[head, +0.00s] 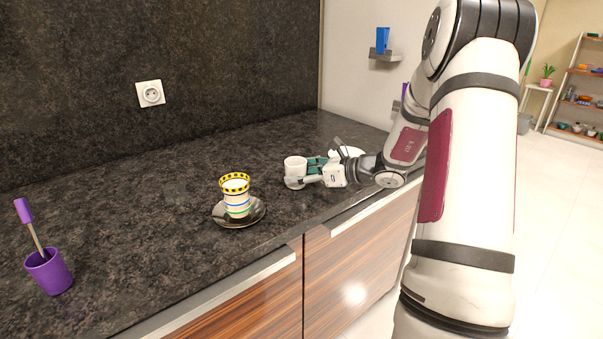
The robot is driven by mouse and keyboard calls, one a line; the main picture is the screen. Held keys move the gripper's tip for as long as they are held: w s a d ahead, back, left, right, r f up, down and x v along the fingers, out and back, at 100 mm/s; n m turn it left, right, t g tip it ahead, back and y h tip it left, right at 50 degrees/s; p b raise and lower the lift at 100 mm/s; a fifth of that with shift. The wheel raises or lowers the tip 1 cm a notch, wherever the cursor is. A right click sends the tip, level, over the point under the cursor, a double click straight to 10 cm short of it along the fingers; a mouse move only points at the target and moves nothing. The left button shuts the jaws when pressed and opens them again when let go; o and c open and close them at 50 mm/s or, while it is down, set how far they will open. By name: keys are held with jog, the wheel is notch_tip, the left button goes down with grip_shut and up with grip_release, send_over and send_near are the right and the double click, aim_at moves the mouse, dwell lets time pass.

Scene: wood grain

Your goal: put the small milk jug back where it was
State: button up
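A small white vessel (295,165), perhaps the milk jug, is at the tip of my gripper (300,176) on the dark counter. One finger passes along its near lower side. The other finger is largely hidden, so I cannot tell whether the fingers press on the vessel or only stand around it. I also cannot make out a spout or handle, or whether its base touches the counter.
A purple tumbler (50,273) holding a purple-handled utensil (27,218) stands at the far left of the counter (130,230). The counter between tumbler and saucer is clear.

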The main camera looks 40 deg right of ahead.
jog(key=shift+r, duration=0.1)
jog(key=shift+s+d+r, duration=0.15)
jog(key=shift+s, duration=0.15)
jog(key=p+v, duration=0.1)
jog(key=v, duration=1)
jog(key=shift+s+r, duration=0.1)
jog(key=shift+s, duration=0.05)
jog(key=s+a+r+n+g+y, duration=0.1)
jog(key=s+a+r+n+g, duration=0.2)
jog(key=a, duration=0.5)
jog(key=s+a+r+n+g, duration=0.1)
jog(key=a+n+g, duration=0.1)
jog(key=a+n, duration=0.5)
jog(key=s+a+r+n+g+y, duration=0.1)
jog(key=s+a+r+n+g, duration=0.15)
jog(key=a, duration=0.65)
jog(key=s+a+n+g+h, duration=0.2)
jog(key=s+a+n+g, duration=0.2)
jog(key=s+a+n, duration=0.4)
jog(key=s+d+n+h, duration=0.2)
jog(key=s+n+h, duration=0.4)
jog(key=s+n, duration=0.5)
jog(key=shift+s+d+f, duration=0.15)
jog(key=shift+s+d, duration=0.1)
jog(key=shift+s, duration=0.35)
